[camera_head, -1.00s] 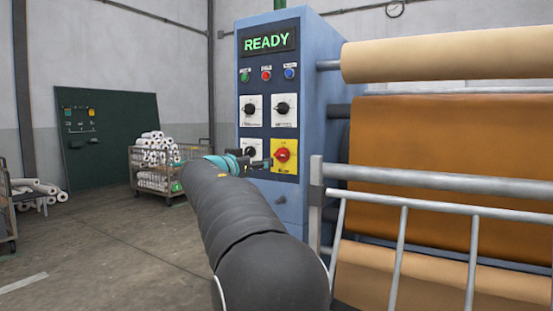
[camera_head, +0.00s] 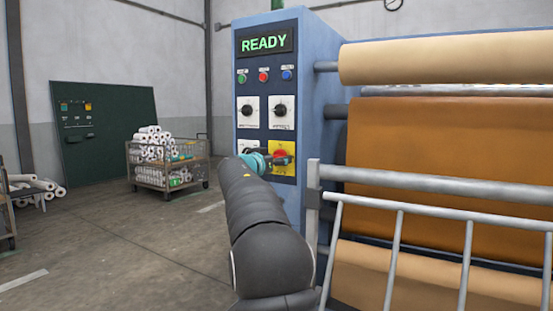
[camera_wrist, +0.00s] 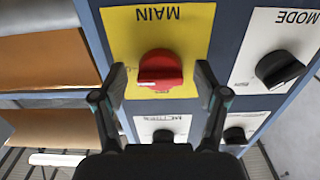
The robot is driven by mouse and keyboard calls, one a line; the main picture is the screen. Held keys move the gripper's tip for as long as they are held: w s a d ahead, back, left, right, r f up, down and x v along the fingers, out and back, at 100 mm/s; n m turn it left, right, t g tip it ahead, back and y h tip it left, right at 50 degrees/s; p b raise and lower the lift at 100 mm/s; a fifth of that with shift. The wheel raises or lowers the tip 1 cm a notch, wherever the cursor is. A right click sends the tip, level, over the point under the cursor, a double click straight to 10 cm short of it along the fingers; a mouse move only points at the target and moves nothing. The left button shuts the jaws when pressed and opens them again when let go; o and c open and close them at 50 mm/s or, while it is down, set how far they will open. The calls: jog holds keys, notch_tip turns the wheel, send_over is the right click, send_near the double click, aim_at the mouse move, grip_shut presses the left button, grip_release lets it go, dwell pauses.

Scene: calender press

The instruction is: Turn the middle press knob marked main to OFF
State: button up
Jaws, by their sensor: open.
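The red knob (camera_wrist: 160,69) sits on a yellow plate (camera_wrist: 193,35) marked MAIN, upside down in the wrist view. In the head view the red knob (camera_head: 281,155) is at the lower right of the panel, not in its middle. Its grip bar looks crosswise in the wrist view; the OFF mark cannot be read. My gripper (camera_wrist: 160,75) is open, one finger on each side of the knob, with visible gaps. In the head view my gripper (camera_head: 266,161) is in front of the lower knobs and partly covers them.
A black MODE knob (camera_wrist: 279,69) is beside the MAIN plate; other black knobs (camera_head: 281,111) are above. A green READY display (camera_head: 264,44) tops the blue cabinet. A metal guard rail (camera_head: 420,182) and rollers stand right. Floor at left is open, with a roll cart (camera_head: 166,165) behind.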

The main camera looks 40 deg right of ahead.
jog(key=shift+c, duration=0.3)
jog(key=c, duration=1.1)
jog(key=shift+f+n, duration=0.1)
jog(key=shift+n, duration=0.2)
jog(key=shift+s+r+n+b, duration=0.1)
jog(key=shift+n+b, duration=0.05)
jog(key=shift+n, duration=2.7)
jog(key=shift+r+n+b, duration=0.1)
jog(key=shift+n+b, duration=0.05)
jog(key=shift+n, duration=2.75)
jog(key=shift+s+r+n+b, duration=0.1)
jog(key=shift+n+b, duration=0.05)
jog(key=shift+n, duration=3)
jog(key=o, duration=1.2)
jog(key=shift+c, duration=0.2)
